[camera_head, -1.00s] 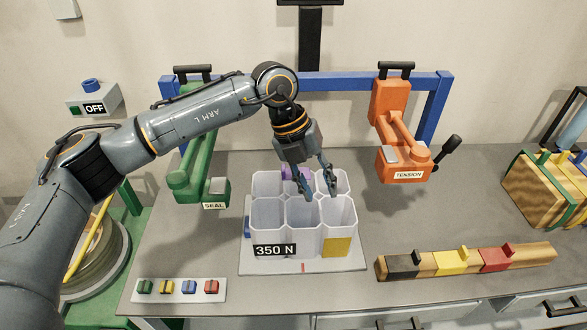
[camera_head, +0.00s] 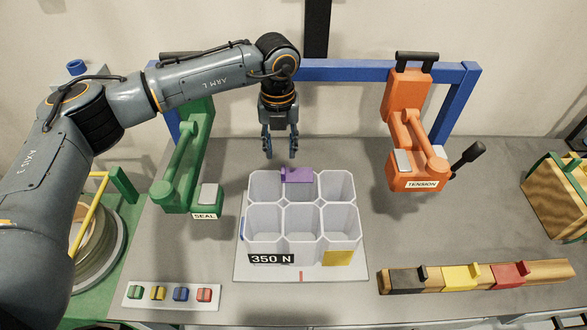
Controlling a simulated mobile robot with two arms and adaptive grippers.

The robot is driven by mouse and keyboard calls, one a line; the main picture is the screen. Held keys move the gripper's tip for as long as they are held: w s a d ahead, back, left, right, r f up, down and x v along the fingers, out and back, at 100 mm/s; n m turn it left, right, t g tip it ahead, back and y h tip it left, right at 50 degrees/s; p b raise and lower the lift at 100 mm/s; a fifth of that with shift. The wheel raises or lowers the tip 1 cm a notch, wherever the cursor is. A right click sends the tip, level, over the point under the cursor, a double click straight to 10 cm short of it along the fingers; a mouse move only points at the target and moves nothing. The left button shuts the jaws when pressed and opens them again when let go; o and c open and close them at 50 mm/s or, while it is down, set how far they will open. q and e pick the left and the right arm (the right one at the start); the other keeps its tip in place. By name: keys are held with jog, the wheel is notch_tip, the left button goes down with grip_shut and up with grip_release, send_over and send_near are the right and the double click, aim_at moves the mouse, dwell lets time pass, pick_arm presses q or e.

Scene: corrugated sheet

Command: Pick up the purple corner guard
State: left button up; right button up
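The purple corner guard (camera_head: 298,175) sits on the back rim of the white multi-cell container (camera_head: 283,222), at its middle column. My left gripper (camera_head: 281,155) points down behind and slightly left of the guard, with a visible gap between them. Its two fingers are apart and nothing shows between them. My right gripper is not in the picture.
A green SEAL tool (camera_head: 190,165) hangs left and an orange TENSION tool (camera_head: 412,140) hangs right, both at the blue frame (camera_head: 345,71). A wooden bar (camera_head: 545,273) carries black, yellow and red guards. Small coloured pieces lie on a plate (camera_head: 213,292). The grey table between is clear.

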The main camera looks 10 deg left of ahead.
aim_at(283, 167)
pick_arm(q)
jog(key=shift+w+f, duration=0.1)
jog(key=shift+f, duration=0.45)
jog(key=shift+w+f, duration=0.1)
jog(key=shift+f, duration=0.2)
jog(key=shift+d+f+p, duration=0.1)
jog(key=shift+f+p, duration=0.65)
jog(key=shift+p, duration=0.1)
notch_tip(283, 167, down, 3)
jog(key=shift+r+p, duration=0.2)
jog(key=shift+p, duration=0.35)
jog(key=shift+f, duration=0.55)
jog(key=shift+w, duration=0.1)
grip_shut()
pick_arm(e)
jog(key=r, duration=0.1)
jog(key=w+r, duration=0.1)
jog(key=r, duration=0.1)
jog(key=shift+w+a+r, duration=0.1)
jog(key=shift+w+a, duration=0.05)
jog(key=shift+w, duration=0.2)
